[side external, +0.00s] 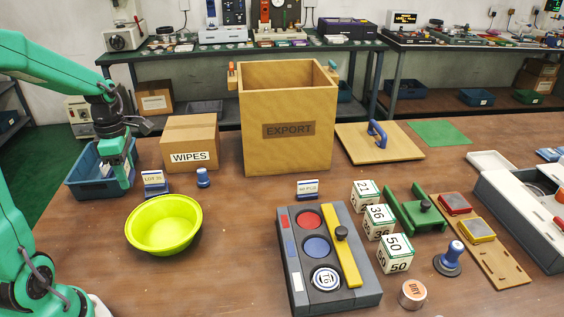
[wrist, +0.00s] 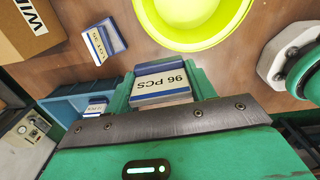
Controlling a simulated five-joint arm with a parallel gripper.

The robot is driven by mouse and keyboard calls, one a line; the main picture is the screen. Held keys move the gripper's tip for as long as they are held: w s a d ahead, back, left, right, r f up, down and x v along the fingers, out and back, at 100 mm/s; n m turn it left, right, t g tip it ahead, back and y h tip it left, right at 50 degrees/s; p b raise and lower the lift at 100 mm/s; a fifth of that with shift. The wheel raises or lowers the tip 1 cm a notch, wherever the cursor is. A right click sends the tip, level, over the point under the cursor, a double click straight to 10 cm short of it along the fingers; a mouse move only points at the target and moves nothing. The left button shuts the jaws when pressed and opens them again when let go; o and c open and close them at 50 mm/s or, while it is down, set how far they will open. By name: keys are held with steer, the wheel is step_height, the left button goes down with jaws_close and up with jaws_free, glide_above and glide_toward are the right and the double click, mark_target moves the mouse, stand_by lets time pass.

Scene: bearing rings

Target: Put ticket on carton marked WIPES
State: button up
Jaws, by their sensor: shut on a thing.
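My gripper (wrist: 161,86) is shut on a small white-and-blue ticket reading "96 PCS" (wrist: 160,80), between its green fingers. In the side external view my gripper (side external: 121,172) points down over the right part of the blue bin; the held ticket cannot be made out there. The carton marked WIPES (side external: 190,143), a closed brown box, stands to the right of my gripper, and its corner shows top left in the wrist view (wrist: 28,28). A "LOT" ticket (side external: 154,182) stands in front of the carton. Another ticket (side external: 307,187) stands farther right.
The blue bin (side external: 84,183) holds at least one other ticket (wrist: 95,107). The tall EXPORT box (side external: 288,156) rises to the carton's right.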

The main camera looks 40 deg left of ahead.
steer(key=w+r, duration=0.4)
steer(key=w, duration=0.7)
steer(key=w+d+r+m, duration=0.1)
steer(key=w+r, duration=0.4)
steer(key=w, duration=0.6)
steer(key=shift+w+r, duration=0.15)
steer(key=shift+w, duration=0.2)
glide_above(178, 137)
step_height(178, 137, down, 7)
steer(key=shift+w+a, duration=0.1)
steer(key=shift+w, duration=0.05)
steer(key=shift+f, duration=2.05)
steer(key=shift+f, duration=0.1)
